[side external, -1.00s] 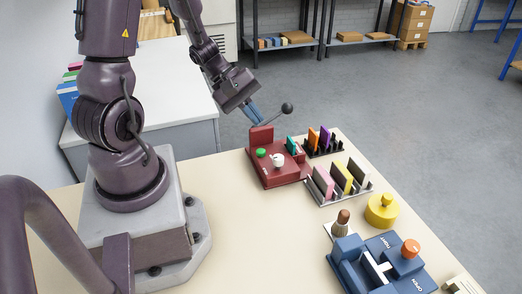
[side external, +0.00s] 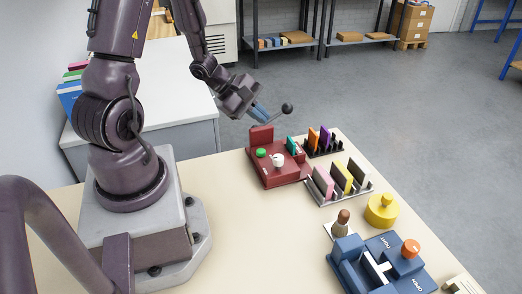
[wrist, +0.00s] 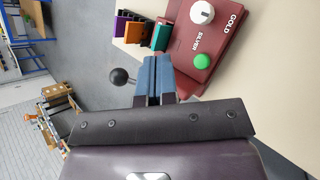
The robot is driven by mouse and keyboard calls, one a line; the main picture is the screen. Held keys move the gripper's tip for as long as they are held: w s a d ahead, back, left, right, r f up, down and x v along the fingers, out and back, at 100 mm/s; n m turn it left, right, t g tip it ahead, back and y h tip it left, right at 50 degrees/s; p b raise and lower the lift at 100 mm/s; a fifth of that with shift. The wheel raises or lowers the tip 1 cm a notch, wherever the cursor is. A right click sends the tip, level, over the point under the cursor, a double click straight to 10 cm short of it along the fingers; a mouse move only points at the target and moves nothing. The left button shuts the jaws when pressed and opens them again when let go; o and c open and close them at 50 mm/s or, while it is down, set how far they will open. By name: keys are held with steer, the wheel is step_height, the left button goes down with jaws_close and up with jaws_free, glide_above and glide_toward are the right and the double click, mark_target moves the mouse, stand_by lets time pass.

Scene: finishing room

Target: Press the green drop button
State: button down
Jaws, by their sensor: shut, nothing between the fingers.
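The green button (side external: 261,153) is a small round cap on the left part of the dark red machine (side external: 285,179). In the wrist view the green button (wrist: 202,61) lies to the right of my fingertips, close to the word SILVER. A white knob (side external: 278,159) sits beside it, and it also shows in the wrist view (wrist: 201,13). My gripper (side external: 263,117) is shut and empty, its blue fingers behind and above the machine's raised back block. In the wrist view my gripper (wrist: 153,62) overlaps part of the machine. The fingers appear apart from the button.
A lever with a dark ball (side external: 287,108) rises at the machine's back, close to my fingers. Racks of coloured cards (side external: 341,179), a yellow knob (side external: 381,210), a brush (side external: 341,224) and a blue device (side external: 345,250) stand to the right. The table's left middle is clear.

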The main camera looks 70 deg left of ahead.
mark_target(260, 152)
steer(key=shift+f, duration=3.6)
steer(key=shift+f, duration=0.15)
steer(key=shift+f, duration=0.3)
steer(key=shift+f, duration=0.45)
steer(key=shift+r, duration=0.9)
steer(key=shift+r, duration=2.5)
